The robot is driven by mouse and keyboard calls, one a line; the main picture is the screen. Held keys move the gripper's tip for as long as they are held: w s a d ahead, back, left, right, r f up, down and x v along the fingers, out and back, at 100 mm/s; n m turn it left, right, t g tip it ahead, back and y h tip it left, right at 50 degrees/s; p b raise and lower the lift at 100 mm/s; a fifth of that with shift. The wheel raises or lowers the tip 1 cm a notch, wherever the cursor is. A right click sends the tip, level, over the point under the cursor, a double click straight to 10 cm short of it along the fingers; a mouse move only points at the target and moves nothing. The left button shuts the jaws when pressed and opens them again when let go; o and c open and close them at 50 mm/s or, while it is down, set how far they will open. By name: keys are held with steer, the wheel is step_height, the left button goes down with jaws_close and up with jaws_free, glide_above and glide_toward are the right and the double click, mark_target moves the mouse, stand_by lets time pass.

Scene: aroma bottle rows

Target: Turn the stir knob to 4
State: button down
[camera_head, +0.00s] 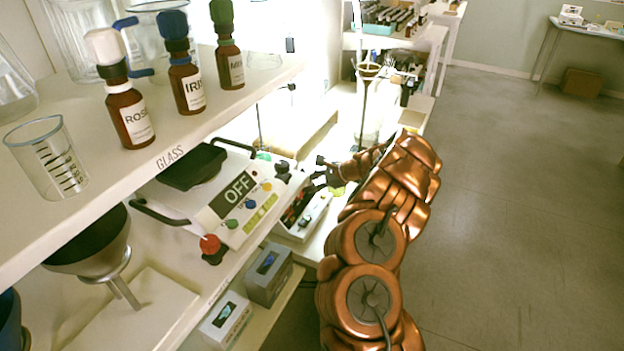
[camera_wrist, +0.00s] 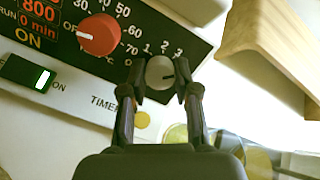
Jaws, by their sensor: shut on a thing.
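The stir knob (camera_wrist: 160,72) is a small pale grey round knob on a dark panel in the wrist view, with 1, 2 and 3 printed above it. A dark pointer line on its face points to the right, past the printed 3. Any number there is hidden behind the right finger. My gripper (camera_wrist: 161,83) is shut on this knob, one finger on each side. In the head view my gripper (camera_head: 324,174) is at the stirrer unit (camera_head: 298,228); the knob is too small to make out there.
A red knob (camera_wrist: 99,34) with a scale up to 70 sits left of the stir knob. A lit switch (camera_wrist: 43,79) reads ON. A wooden block (camera_wrist: 275,45) stands at the right. Bottles (camera_head: 190,88) line the shelf; a device reading OFF (camera_head: 238,187) stands nearby.

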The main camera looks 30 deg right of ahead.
steer(key=shift+m+p, duration=0.6)
steer(key=shift+m, duration=0.6)
steer(key=c, duration=0.8)
jaws_free()
steer(key=shift+c, duration=0.2)
steer(key=shift+s+d, duration=0.1)
steer(key=v, duration=1.1)
steer(key=shift+s+r, duration=0.3)
steer(key=shift+d+r, duration=0.1)
